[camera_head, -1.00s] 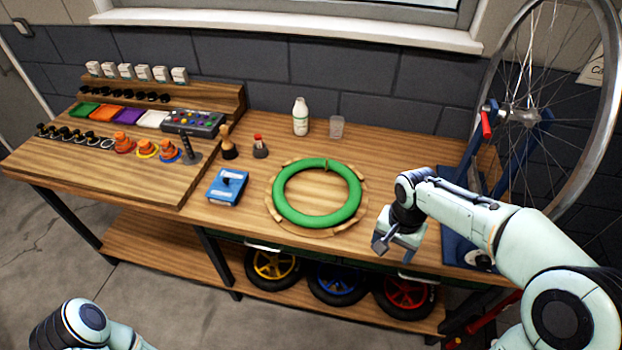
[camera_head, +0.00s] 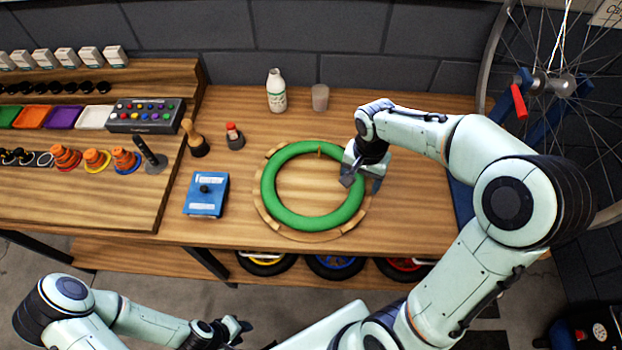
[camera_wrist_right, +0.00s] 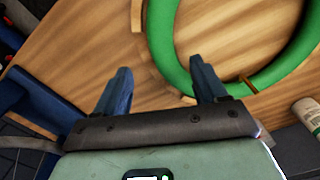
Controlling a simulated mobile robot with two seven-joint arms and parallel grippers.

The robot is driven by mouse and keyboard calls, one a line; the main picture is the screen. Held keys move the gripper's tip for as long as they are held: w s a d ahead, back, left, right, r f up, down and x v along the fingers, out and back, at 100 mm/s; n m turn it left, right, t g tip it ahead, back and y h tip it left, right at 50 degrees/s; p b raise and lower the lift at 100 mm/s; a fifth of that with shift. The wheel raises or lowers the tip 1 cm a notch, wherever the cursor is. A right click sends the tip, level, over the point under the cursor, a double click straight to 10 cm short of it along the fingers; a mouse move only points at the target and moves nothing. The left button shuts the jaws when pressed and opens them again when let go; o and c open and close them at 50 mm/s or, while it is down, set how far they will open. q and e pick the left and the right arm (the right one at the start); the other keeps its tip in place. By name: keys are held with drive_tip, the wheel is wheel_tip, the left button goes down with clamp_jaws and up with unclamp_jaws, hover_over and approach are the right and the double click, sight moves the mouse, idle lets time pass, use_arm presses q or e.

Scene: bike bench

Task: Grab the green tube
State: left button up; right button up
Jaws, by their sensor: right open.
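The green tube (camera_head: 283,211) is a ring lying flat on a round wooden holder (camera_head: 262,219) on the bench. It also shows in the right wrist view (camera_wrist_right: 164,40), beyond my right fingers. My right gripper (camera_head: 361,182) is at the right edge of the ring in the head view. In the right wrist view its two fingers (camera_wrist_right: 163,86) are apart with nothing between them; one fingertip is close to the ring and its holder. My left gripper (camera_head: 238,330) is low in front of the bench, away from the tube; its finger opening is too small to tell.
A blue box (camera_head: 206,207) lies left of the ring. A white bottle (camera_head: 276,91) and a clear cup (camera_head: 320,97) stand behind it. A blue stand holding a wheel (camera_head: 570,130) is at the right. Bare bench top lies between the ring and the bottle.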

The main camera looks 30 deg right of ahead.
sight(355, 195)
wheel_tip(355, 195, down, 3)
drive_tip(key=shift+w+f, duration=0.1)
drive_tip(key=shift+f, duration=0.05)
drive_tip(key=shift+w+a+f, duration=0.1)
drive_tip(key=shift+a+f, duration=0.05)
drive_tip(key=shift+f, duration=2.5)
drive_tip(key=c, duration=1.2)
